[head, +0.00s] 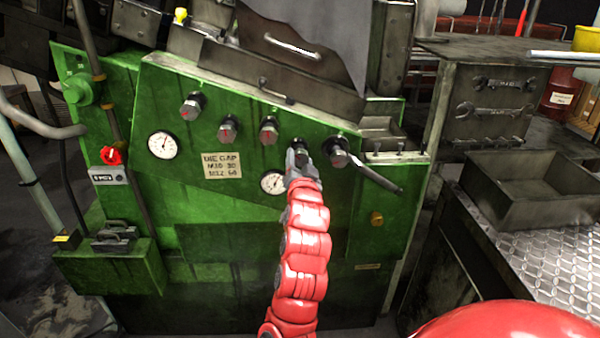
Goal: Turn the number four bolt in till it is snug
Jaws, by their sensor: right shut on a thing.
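A row of several dark bolts with cylindrical heads runs across the green machine front. The fourth from the left, the number four bolt (299,144), is mostly hidden behind my right gripper (296,158). That gripper is shut on the bolt's head, with my red arm reaching up from below. The first bolt (192,105), second bolt (229,128) and third bolt (268,129) stand free to the left, with red marks on their heads. The fifth (337,152), to the right, has a long lever handle (375,177) slanting down right. My left gripper is out of view.
The lever handle is close on the right. An empty metal tray (545,190) stands at the right.

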